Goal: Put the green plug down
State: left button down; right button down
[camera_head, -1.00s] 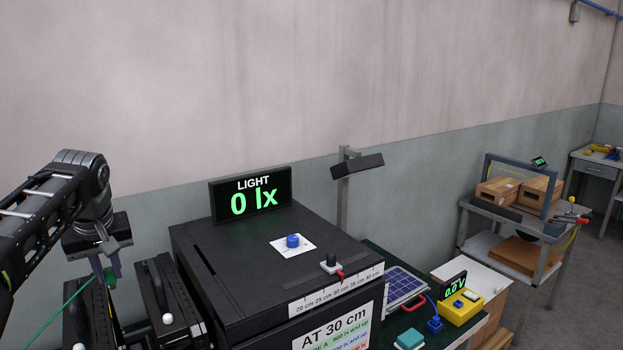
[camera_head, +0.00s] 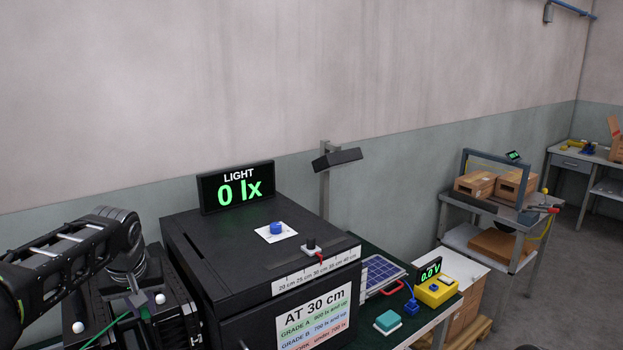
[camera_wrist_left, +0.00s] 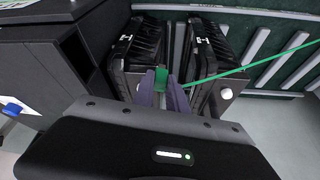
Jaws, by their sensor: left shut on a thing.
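My left gripper (camera_head: 139,303) is shut on the green plug (camera_wrist_left: 161,76), which shows between its fingertips in the left wrist view (camera_wrist_left: 162,86). A thin green cable (camera_wrist_left: 265,61) runs from the plug to the right there, and to the lower left in the head view (camera_head: 108,330). The plug is held over the gap between two black floodlight housings (camera_wrist_left: 134,52), (camera_wrist_left: 209,50). Whether the plug touches anything below cannot be told. In the head view my gripper mostly hides the plug. My right gripper is not in view.
A blue button (camera_head: 277,228) is on top. Further right are a solar panel (camera_head: 382,271), a yellow meter (camera_head: 437,290) and a shelf cart (camera_head: 478,213).

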pick_arm(q)
jog(key=s+d+f+m+h, duration=0.1)
jog(key=s+d+f+m, duration=0.1)
jog(key=d+f, duration=0.5)
jog(key=s+d+f+m+h, duration=0.1)
jog(key=s+d+f+m, duration=0.2)
jog(key=d+f, duration=0.5)
jog(key=shift+s+d, duration=0.3)
jog(key=shift+s, duration=0.05)
notch_tip(320, 180, up, 5)
jog(key=shift+w+f, duration=0.1)
jog(key=shift+w, duration=0.05)
jog(key=shift+a, duration=0.1)
